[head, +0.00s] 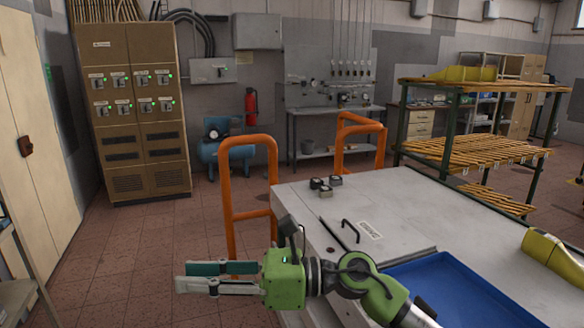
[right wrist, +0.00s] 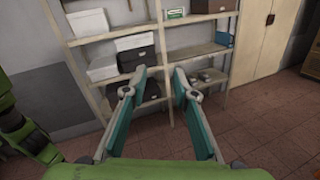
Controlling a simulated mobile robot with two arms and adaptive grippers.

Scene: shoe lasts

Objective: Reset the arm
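My right gripper (head: 183,276) reaches across the lower middle of the head view, its teal-padded fingers pointing left, in the air beside the front left corner of the table. In the right wrist view the two fingers (right wrist: 159,74) stand apart with nothing between them, so it is open and empty. The green wrist and arm links of my right arm run to the lower right, in front of the table and the blue tray. My left gripper is not in view.
The grey table (head: 300,197) holds a blue tray (head: 452,290), a yellow shoe last (head: 553,253) and small dark blocks (head: 326,186). Orange rails (head: 232,195) stand beyond the gripper. The right wrist view shows a shelf with boxes (right wrist: 90,23). Floor left of the gripper is clear.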

